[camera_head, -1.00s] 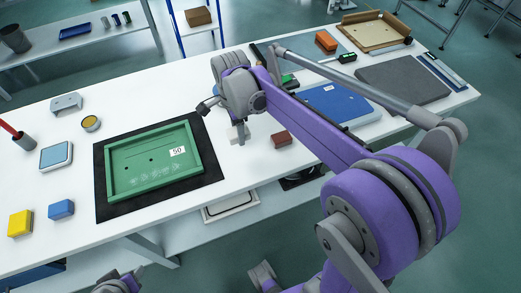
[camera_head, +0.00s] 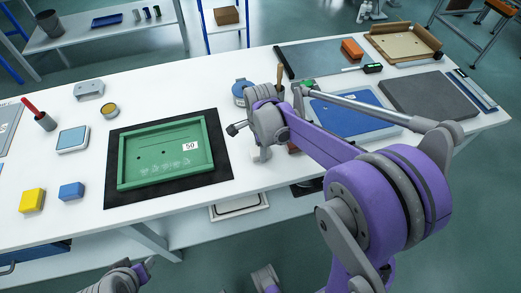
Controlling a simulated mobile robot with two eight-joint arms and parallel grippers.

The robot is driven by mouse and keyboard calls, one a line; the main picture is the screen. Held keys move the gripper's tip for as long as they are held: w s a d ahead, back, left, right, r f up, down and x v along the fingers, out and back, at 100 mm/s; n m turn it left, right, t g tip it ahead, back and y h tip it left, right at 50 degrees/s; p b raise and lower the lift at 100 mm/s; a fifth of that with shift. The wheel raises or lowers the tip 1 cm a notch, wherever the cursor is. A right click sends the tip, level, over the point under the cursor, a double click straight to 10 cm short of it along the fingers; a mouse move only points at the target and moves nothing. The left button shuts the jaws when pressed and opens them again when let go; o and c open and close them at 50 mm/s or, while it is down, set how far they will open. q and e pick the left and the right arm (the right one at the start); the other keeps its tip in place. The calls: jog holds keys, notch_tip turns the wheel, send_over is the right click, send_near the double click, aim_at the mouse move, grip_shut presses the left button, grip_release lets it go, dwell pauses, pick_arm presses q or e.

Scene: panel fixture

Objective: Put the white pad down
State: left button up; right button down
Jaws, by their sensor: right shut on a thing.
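My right gripper (camera_head: 262,153) is over the white table just right of the black mat, fingers pointing down. It is shut on a small pale piece, which I take to be the white pad; the gripper and arm hide most of it. I cannot tell whether it touches the table. The green panel tray (camera_head: 125,165) with a "50" label lies on the black mat (camera_head: 222,163) left of the gripper. My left gripper (camera_head: 146,268) is low at the bottom edge, in front of the table; its jaw state is unclear.
A yellow block (camera_head: 32,200), a blue block (camera_head: 71,191) and a blue-topped box (camera_head: 72,139) stand at left. A blue panel (camera_head: 345,117) and a dark grey slab (camera_head: 430,96) lie at right, behind my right arm. Bare table shows around the mat.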

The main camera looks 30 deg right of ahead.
jog(key=shift+f, duration=0.2)
jog(key=shift+c, duration=1.2)
grip_release()
jog(key=shift+r, duration=0.25)
notch_tip(320, 180, up, 11)
jog(key=p, duration=0.1)
jog(key=s+a+f+n+t, duration=0.2)
jog(key=s+a+f+n, duration=0.1)
jog(key=s+n, duration=0.5)
jog(key=s+a+f+n+t, duration=0.3)
jog(key=s+n, duration=0.5)
jog(key=n, duration=0.4)
jog(key=shift+s+a+f+n, duration=0.3)
jog(key=shift+s+a+f, duration=0.05)
jog(key=shift+s, duration=0.05)
jog(key=shift+r, duration=0.1)
